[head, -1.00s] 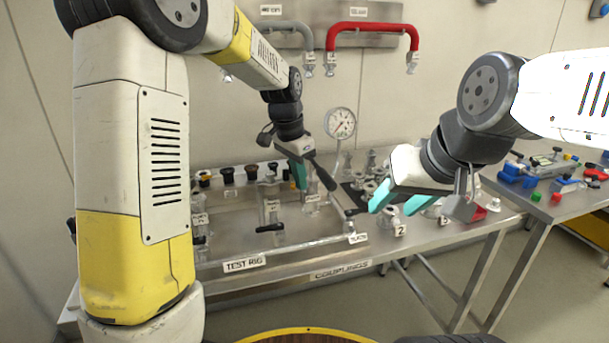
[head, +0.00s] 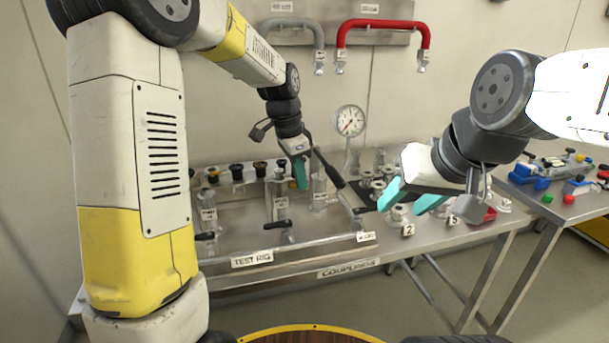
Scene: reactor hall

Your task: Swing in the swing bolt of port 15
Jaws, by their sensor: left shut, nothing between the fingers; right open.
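The test rig (head: 252,258) stands on the steel bench with several ports in a row. Small port labels (head: 281,203) are too small to read, so I cannot tell which port is 15. Black-handled levers (head: 277,225) lie at the rig's front. My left gripper (head: 302,180), with teal fingers, is shut and empty, pointing down over the right part of the rig near a clear-looking port post (head: 320,188). A dark rod (head: 331,170) slants down just right of it; whether they touch is unclear. My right gripper (head: 411,203) is open and empty over the couplings.
A pressure gauge (head: 349,121) stands behind the rig. Couplings with tags such as 2 (head: 408,230) are on the bench at the right. A grey hose (head: 292,22) and a red hose (head: 383,24) hang on the wall. A second table (head: 567,208) holds coloured parts.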

